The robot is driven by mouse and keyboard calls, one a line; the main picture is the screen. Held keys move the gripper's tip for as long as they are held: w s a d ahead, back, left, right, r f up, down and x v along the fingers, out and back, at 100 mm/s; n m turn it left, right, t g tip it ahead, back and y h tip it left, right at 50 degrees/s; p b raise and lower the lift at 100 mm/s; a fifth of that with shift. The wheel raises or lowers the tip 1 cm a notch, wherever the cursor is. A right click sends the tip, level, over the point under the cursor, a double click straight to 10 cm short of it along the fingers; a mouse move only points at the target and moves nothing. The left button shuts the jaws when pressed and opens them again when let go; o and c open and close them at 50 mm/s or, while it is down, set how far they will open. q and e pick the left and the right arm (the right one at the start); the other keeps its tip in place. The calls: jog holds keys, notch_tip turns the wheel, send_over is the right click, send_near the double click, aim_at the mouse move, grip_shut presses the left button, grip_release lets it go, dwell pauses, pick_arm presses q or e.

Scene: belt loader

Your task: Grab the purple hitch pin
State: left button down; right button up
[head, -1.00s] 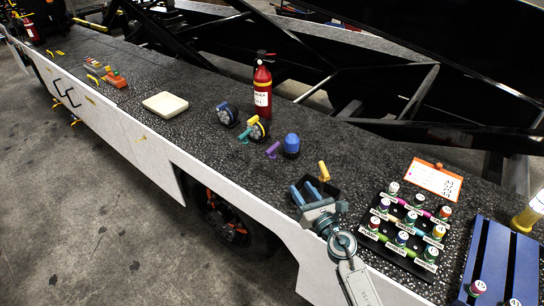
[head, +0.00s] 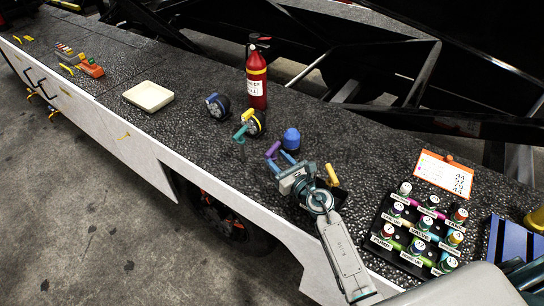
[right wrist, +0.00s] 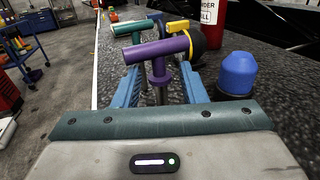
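The purple hitch pin (head: 272,149) stands on the dark speckled deck, left of a blue domed item (head: 291,140). In the right wrist view the purple pin (right wrist: 158,52) shows a thick T-shaped handle, its stem upright between my blue fingers. My right gripper (head: 281,161) is open, with its fingers (right wrist: 160,85) apart on either side of the pin. I cannot tell whether either finger touches it. The pin's lower end is hidden behind my gripper. My left gripper is not in view.
A teal-handled pin (head: 239,134) and a round black-and-yellow item (head: 257,124) lie just beyond. A red extinguisher (head: 257,85) stands behind. A yellow-handled pin (head: 332,173) is right of my gripper, near a rack of labelled cans (head: 390,255). A cream tray (head: 148,96) lies farther left.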

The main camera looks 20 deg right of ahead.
aim_at(274, 156)
jog(key=x, duration=0.4)
jog(key=shift+a, duration=0.1)
jog(key=shift+w, duration=0.3)
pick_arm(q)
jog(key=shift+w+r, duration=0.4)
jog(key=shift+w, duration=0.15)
pick_arm(e)
grip_shut()
pick_arm(q)
jog(key=shift+p, duration=0.3)
pick_arm(e)
jog(key=shift+r, duration=0.1)
